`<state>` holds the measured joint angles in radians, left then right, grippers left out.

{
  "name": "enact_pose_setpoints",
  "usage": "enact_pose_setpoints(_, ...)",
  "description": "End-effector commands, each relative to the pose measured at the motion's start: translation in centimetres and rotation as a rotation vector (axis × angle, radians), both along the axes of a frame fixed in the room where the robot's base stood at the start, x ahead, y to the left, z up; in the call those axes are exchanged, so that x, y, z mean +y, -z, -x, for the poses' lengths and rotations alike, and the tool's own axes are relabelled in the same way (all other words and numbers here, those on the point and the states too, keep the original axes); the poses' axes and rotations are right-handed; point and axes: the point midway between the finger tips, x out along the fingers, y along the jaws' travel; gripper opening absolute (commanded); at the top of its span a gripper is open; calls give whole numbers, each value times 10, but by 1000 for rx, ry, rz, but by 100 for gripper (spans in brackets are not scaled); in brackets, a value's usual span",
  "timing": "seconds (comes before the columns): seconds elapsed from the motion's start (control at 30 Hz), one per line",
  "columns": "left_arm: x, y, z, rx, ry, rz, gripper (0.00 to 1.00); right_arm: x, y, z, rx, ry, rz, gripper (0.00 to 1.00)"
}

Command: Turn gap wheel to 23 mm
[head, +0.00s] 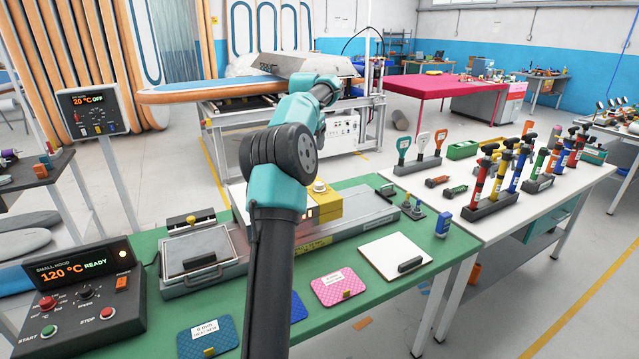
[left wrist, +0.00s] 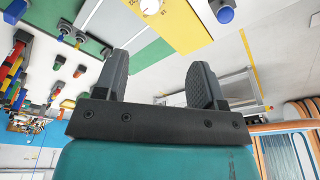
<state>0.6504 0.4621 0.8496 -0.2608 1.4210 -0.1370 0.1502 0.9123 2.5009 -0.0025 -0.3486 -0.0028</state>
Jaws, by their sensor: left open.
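A cream round knob (head: 320,185), which looks like the gap wheel, sits on top of a yellow housing (head: 328,206) on the long grey machine on the green bench. My arm partly covers the housing in the head view. My left gripper (left wrist: 160,58) is open and empty, with both dark fingers apart from the knob. Its fingers are hidden in the head view. My right gripper is in neither view.
A control box (head: 78,290) reading 120 °C READY stands at the front left, beside a grey press (head: 200,258). Blue and pink pads (head: 338,286) and a white board (head: 395,255) lie in front. Upright coloured tools (head: 497,178) stand on the white table at right.

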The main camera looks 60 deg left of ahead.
Motion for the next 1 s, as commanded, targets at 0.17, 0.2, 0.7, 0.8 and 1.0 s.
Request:
enact_pose_setpoints(0.17, -17, -1, -4, -6, -216, -49, 64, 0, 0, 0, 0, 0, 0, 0)
enact_pose_setpoints(0.2, -21, -2, -5, -12, -264, -63, 64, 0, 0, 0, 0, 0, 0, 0)
enact_pose_setpoints(0.7, -60, -1, -14, -139, -640, -153, 64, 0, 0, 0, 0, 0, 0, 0)
enact_pose_setpoints(0.8, -61, -1, -14, -141, -645, -153, 64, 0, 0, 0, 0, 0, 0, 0)
enact_pose_setpoints(1.0, -60, -1, -14, -140, -644, -153, 64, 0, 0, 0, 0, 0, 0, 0)
